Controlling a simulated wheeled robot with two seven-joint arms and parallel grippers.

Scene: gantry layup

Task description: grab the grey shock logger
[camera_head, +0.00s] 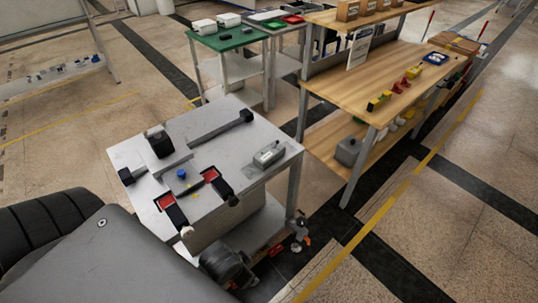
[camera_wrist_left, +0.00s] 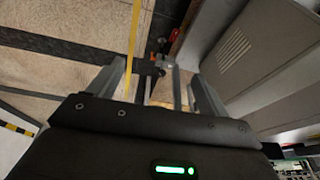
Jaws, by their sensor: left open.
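A small grey box-shaped device with a lighter strip on top, which looks like the grey shock logger (camera_head: 268,155), lies near the right edge of the light grey table (camera_head: 235,120) in the head view. My left gripper (camera_wrist_left: 157,72) shows in the left wrist view with its two grey fingers apart and nothing between them. Floor and a yellow line lie beyond the fingers. The logger is not recognisable in the left wrist view. I cannot make out my left gripper in the head view. My right gripper does not show.
On the table are a blue knob (camera_head: 182,174), black blocks, dark bars and red-padded pieces. A wooden bench (camera_head: 390,75) with small yellow and red items stands behind right. A green-topped table (camera_head: 225,38) stands behind. A grey panelled body (camera_wrist_left: 245,50) is close right of my left gripper.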

